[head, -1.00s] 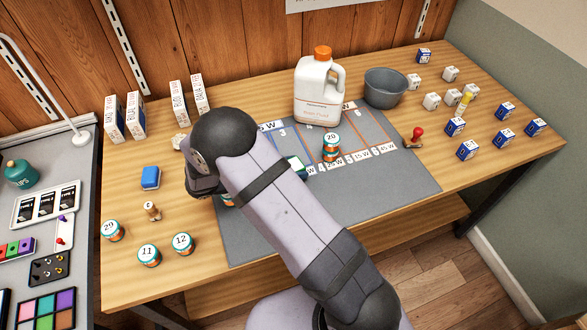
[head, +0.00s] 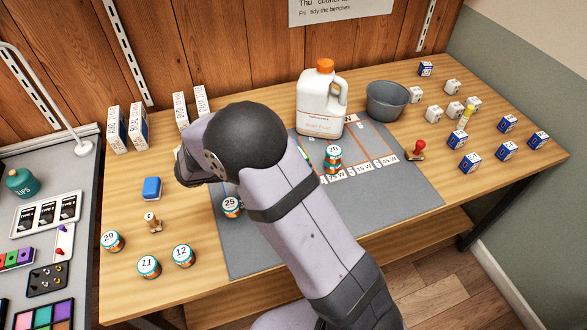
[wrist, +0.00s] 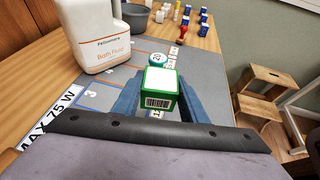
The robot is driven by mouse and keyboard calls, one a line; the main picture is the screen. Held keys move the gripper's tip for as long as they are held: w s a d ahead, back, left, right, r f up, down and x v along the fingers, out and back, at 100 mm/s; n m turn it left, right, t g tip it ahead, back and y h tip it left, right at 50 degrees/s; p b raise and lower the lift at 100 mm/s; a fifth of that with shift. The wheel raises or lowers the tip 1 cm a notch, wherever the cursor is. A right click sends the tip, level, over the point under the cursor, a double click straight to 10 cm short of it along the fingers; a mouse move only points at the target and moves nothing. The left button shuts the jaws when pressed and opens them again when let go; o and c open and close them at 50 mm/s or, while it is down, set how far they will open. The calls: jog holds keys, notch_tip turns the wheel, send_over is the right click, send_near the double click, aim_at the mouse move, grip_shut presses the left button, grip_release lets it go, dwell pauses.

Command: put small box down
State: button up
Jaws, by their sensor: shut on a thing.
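The small box (wrist: 158,101) is green with white faces and a barcode. In the wrist view it sits between the two blue fingers of my gripper (wrist: 157,98), which is shut on it. Jar 20 (wrist: 158,59) stands just beyond it, and the white Bath Fluid jug (wrist: 97,38) is to the left. The grey mat (wrist: 105,88) lies below; I cannot tell whether the box touches it. In the head view my arm hides the gripper and the box.
Jar 25 (head: 231,206) is on the mat's left edge (head: 222,238). Several white and blue boxes (head: 470,162) are at the right. The mat's front right is clear.

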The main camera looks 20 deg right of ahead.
jog(key=shift+r, duration=0.65)
jog(key=shift+g, duration=0.3)
